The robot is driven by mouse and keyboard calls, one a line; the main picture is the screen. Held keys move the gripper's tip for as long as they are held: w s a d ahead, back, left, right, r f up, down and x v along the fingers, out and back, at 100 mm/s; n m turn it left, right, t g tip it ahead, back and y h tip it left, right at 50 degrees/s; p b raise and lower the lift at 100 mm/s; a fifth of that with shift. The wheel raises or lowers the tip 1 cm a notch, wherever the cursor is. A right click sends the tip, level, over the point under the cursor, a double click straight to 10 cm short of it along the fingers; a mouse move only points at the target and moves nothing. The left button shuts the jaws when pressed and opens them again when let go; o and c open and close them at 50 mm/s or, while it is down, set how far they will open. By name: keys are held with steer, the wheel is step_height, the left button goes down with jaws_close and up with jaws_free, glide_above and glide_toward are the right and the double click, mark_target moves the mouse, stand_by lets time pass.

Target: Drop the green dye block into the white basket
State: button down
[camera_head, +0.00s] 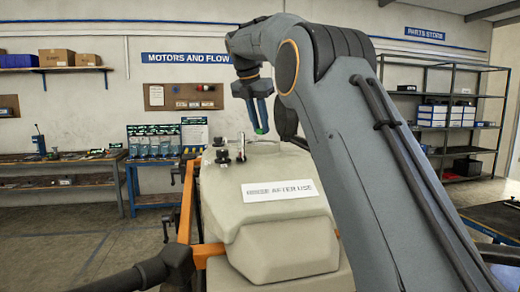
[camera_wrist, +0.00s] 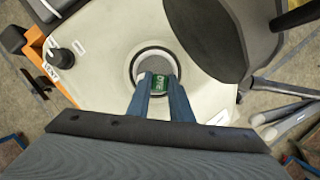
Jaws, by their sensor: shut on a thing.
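My gripper (camera_head: 258,122) is shut on the green dye block (camera_wrist: 160,84) and holds it above the top of the pale tank (camera_head: 280,250). The block's green lower end (camera_head: 260,131) shows just below the fingertips in the head view. In the wrist view the fingers (camera_wrist: 162,82) point at a round opening in the tank top. A white basket (camera_wrist: 155,53) with a pale rim sits in that opening, partly hidden by the fingers and block. The block appears over the near part of the basket. The gap between them is hard to judge. The basket's inside is not visible in the head view.
A black knob (camera_wrist: 62,58) and small fittings (camera_head: 222,156) stand on the tank top. An orange frame (camera_head: 187,200) runs along the tank's left side. Benches and shelves are far behind.

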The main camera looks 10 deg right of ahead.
steer(key=shift+f, duration=0.35)
steer(key=c, duration=1.5)
jaws_free()
steer(key=v, duration=0.7)
steer(key=shift+s+r+b, duration=0.15)
steer(key=shift+r+b, duration=0.15)
steer(key=shift+r, duration=0.05)
steer(key=shift+a, duration=0.1)
